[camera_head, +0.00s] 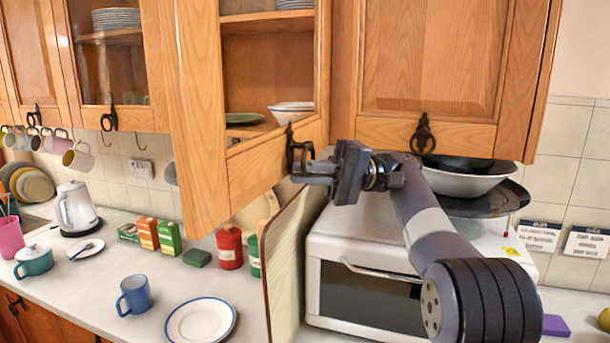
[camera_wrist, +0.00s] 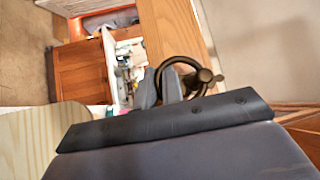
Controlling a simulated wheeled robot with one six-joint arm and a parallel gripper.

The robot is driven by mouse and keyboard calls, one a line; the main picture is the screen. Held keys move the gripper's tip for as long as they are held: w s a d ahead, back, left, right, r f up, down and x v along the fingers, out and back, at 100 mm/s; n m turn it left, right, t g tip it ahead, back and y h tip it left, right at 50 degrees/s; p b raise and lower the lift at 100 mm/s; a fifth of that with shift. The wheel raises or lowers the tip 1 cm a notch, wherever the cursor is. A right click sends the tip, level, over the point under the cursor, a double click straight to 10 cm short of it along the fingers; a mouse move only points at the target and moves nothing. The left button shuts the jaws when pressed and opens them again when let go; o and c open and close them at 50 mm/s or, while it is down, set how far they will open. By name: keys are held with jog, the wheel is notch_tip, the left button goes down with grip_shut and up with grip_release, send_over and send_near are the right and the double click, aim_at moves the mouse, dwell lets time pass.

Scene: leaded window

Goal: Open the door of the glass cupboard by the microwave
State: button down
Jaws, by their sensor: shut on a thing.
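The wooden glass cupboard door (camera_head: 205,130) stands ajar, its left side swung out toward me and hanging lower in the head view. Bowls and plates on shelves show through its pane area. Its dark ring handle (camera_head: 292,150) sits on the bottom rail, toward the right. My gripper (camera_head: 312,168) is shut on this handle from the right. In the wrist view the ring (camera_wrist: 182,78) passes at the fingertips of my gripper (camera_wrist: 160,88), beside the wooden door (camera_wrist: 174,35). The white microwave (camera_head: 365,232) stands below and to the right. The exact grip is partly hidden.
A closed wooden cupboard door (camera_head: 430,60) is right of the glass one. Bowls and a dark tray (camera_head: 480,205) sit on the microwave. A board (camera_head: 290,265) stands at its left. The counter holds a blue mug (camera_head: 135,295), a plate (camera_head: 200,320) and canisters (camera_head: 229,248).

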jog(key=c, duration=1.6)
grip_release()
jog(key=shift+o, duration=0.2)
